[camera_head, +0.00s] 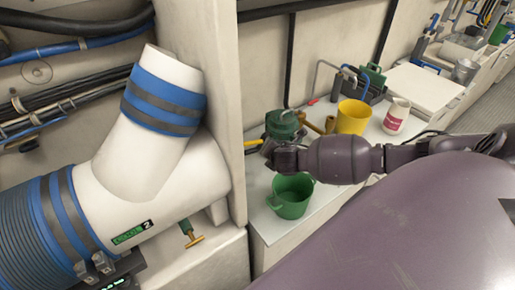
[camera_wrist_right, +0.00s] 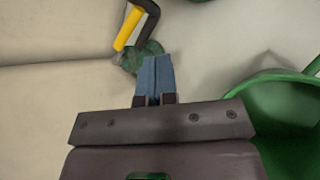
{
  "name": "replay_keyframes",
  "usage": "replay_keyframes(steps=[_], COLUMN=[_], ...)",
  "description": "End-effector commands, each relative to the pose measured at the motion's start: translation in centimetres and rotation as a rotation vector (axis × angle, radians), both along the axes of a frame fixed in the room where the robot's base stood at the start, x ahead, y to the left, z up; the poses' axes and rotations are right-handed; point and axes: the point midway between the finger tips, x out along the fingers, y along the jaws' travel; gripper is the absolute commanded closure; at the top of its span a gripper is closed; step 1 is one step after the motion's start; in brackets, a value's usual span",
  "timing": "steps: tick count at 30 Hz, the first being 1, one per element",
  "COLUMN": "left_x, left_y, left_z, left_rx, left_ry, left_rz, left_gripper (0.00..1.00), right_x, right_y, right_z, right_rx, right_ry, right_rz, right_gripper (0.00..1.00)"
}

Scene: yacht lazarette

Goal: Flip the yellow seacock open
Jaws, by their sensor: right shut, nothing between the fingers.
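The yellow seacock lever (camera_wrist_right: 127,28) shows at the top of the right wrist view. It runs at a slant, with a black bent part beside it and a green body (camera_wrist_right: 149,48) below. In the head view a short yellow piece (camera_head: 253,142) shows just left of my right gripper (camera_head: 268,150) and is probably the same lever. The blue fingertips of my right gripper (camera_wrist_right: 155,68) are shut and empty. They point at the green body and overlap its lower part in the view; I cannot tell if they touch it. My left gripper is not in view.
A green bucket (camera_head: 291,203) stands below my right wrist. A green lidded fitting (camera_head: 281,122), a yellow bucket (camera_head: 353,118) and a white container (camera_head: 396,117) are behind the arm. A large white pipe (camera_head: 150,165) and a wall panel edge (camera_head: 228,110) lie left.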

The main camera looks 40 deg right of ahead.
Motion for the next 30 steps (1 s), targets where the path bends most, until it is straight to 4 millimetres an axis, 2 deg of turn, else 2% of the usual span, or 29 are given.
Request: replay_keyframes(steps=[6,12,20,30], left_x=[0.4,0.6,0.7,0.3], left_y=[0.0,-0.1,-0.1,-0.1], left_z=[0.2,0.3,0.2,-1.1], left_rx=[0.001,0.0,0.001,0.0], left_ry=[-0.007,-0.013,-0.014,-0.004], left_rz=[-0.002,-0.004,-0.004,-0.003], left_gripper=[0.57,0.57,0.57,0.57], right_x=[0.0,0.0,0.9,5.4], right_y=[2.3,3.6,3.4,1.3], right_z=[-1.0,-1.1,-1.4,-3.5], right_rx=[-0.444,-0.677,-0.733,-0.729], right_ry=[0.014,0.022,0.024,0.025], right_rz=[0.241,0.342,0.362,0.361], right_gripper=[1.0,1.0,1.0,1.0])
